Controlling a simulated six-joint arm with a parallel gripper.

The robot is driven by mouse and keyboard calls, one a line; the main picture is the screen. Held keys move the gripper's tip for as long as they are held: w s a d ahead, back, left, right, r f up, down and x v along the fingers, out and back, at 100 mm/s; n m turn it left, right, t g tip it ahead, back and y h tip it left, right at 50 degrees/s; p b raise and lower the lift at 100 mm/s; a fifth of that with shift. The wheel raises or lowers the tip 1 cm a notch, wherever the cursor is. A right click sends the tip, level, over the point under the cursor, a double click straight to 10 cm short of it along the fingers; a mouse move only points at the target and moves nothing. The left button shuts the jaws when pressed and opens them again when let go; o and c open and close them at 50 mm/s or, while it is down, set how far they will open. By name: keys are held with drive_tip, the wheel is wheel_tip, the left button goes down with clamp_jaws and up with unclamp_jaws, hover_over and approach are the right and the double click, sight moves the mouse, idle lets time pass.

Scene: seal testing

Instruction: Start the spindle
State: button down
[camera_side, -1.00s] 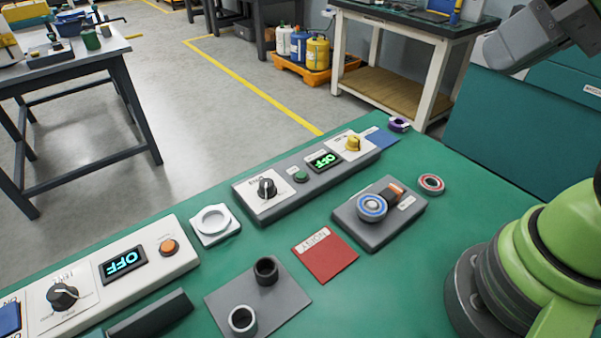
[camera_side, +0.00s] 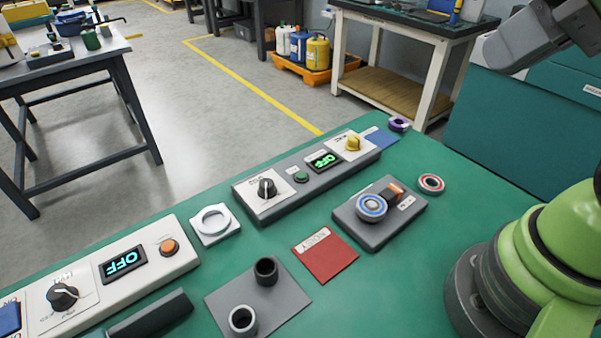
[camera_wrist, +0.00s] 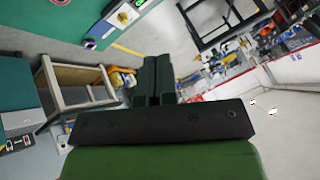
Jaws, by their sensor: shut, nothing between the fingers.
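A grey spindle unit (camera_side: 380,234) stands on the green bench and carries a blue-ringed bearing (camera_side: 371,207). An orange part sits at its back. Behind it is a grey control box (camera_side: 285,209) with a black knob (camera_side: 266,188), a green button (camera_side: 301,176), a green display (camera_side: 324,161) reading OFF and a yellow knob (camera_side: 353,143). A white control box (camera_side: 185,261) at the left has a black knob, a blue-lit OFF display (camera_side: 123,262) and an orange button (camera_side: 168,247). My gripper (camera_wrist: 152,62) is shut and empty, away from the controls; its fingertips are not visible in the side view.
A red card (camera_side: 325,256), a grey plate (camera_side: 285,310) with two upright rings, a white ring holder (camera_side: 214,225), a red-ringed bearing (camera_side: 431,184) and a purple ring (camera_side: 398,124) lie on the bench. A dark bar (camera_side: 150,316) lies before the white box.

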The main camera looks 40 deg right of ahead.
drive_tip(key=n+t, duration=0.2)
drive_tip(key=n, duration=1.3)
hover_over(300, 176)
wheel_tip(300, 176, down, 17)
drive_tip(key=shift+f, duration=0.15)
drive_tip(key=shift+f, duration=4.4)
drive_tip(key=shift+f, duration=0.15)
drive_tip(key=shift+f, duration=0.25)
